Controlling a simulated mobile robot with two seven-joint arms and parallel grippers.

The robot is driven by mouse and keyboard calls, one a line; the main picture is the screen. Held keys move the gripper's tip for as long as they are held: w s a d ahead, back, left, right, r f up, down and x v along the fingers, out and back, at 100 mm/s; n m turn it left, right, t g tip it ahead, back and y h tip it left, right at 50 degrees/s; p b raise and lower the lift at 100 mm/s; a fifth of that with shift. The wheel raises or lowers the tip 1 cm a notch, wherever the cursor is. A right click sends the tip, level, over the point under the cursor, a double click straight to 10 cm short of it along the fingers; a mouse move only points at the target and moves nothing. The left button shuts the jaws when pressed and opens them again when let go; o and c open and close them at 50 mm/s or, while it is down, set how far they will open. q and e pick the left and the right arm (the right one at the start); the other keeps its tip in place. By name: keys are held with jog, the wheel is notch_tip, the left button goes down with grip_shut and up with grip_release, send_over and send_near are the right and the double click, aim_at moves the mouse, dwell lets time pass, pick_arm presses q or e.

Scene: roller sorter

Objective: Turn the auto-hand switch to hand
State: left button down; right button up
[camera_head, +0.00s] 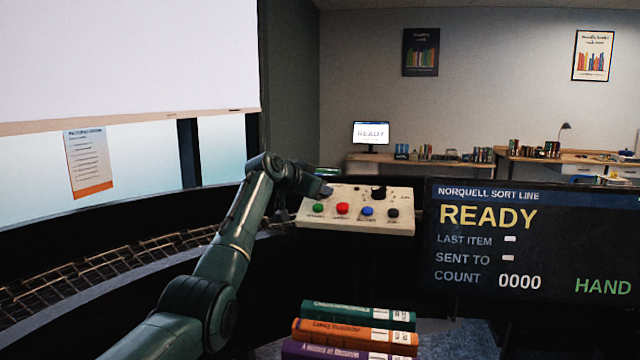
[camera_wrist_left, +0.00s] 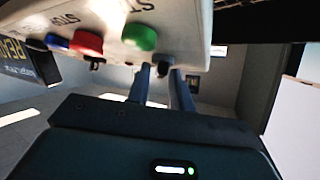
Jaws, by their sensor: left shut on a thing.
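The pale control panel (camera_head: 345,222) stands in the middle of the head view, with green, red, blue and black buttons along its front. My left gripper (camera_head: 326,193) is at the panel's back left corner, behind the green button. In the left wrist view its fingers (camera_wrist_left: 164,72) reach the panel and are shut on a small dark part, which I take to be the auto-hand switch. The fingers mostly hide it, so its pointing direction cannot be told. The display (camera_head: 530,245) reads READY, count 0000, and HAND in green. My right gripper is out of view.
A dark knob (camera_head: 378,192) stands at the panel's back, right of my gripper. A stack of books (camera_head: 355,335) lies in front of the panel. A curved roller track (camera_head: 100,270) runs at left. Desks (camera_head: 420,160) stand far behind.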

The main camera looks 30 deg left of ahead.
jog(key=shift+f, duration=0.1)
pick_arm(q)
jog(key=c, duration=1.5)
grip_release()
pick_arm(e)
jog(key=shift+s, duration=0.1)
pick_arm(q)
jog(key=shift+s+a+r+b, duration=0.1)
jog(key=shift+s+a+b, duration=0.05)
jog(key=shift+s+b, duration=0.3)
jog(key=b+v, duration=0.3)
jog(key=v, duration=0.9)
jog(key=shift+s+r+b, duration=0.1)
jog(key=shift+r+b, duration=0.05)
jog(key=shift+b, duration=0.15)
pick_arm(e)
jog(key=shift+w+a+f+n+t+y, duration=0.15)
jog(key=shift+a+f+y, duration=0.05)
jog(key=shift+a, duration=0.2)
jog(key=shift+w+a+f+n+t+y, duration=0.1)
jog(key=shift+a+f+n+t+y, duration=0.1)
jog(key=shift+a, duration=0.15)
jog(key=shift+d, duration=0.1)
